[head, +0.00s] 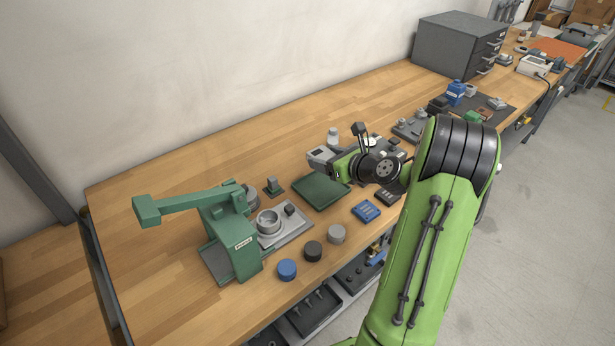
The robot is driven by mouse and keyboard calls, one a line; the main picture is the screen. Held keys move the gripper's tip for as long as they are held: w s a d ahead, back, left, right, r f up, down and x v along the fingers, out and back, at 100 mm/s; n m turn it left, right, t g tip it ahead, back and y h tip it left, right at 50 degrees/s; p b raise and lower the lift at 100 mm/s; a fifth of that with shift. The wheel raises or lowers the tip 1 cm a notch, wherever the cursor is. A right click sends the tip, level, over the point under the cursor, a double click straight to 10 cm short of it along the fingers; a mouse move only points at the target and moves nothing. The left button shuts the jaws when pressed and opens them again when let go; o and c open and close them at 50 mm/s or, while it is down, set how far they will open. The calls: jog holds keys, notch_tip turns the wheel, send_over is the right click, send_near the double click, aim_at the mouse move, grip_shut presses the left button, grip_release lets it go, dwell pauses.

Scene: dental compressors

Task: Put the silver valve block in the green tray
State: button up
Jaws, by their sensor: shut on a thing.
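The green tray (321,192) is a shallow, dark green rectangle on the wooden bench, and its visible floor looks empty. My gripper (326,162) is at the far edge of the tray, partly hidden by my own wrist. It is shut on a pale grey, blocky thing, which looks like the silver valve block (320,155). Fingertips and block are small and hard to separate here. I cannot tell whether the block is above the tray or just behind it.
A green press (232,240) with a long lever stands left of the tray, beside a metal plate with a round part. Blue (287,269), dark and grey round pieces lie in front. A blue block (366,211) is right of the tray. A white bottle (333,137) stands behind.

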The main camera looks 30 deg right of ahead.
aim_at(327, 193)
jog(key=f+b, duration=0.1)
jog(key=f, duration=0.4)
jog(key=f+b, duration=0.2)
jog(key=f, duration=0.2)
jog(key=shift+s+f+b, duration=0.2)
jog(key=shift+f+b, duration=0.1)
jog(key=shift+f, duration=0.05)
jog(key=shift+f, duration=0.15)
jog(key=o, duration=1.2)
jog(key=shift+s+d+r, duration=0.1)
jog(key=shift+s+r, duration=0.05)
jog(key=shift+r, duration=0.1)
jog(key=p+v, duration=0.2)
jog(key=v, duration=0.9)
jog(key=shift+s, duration=0.4)
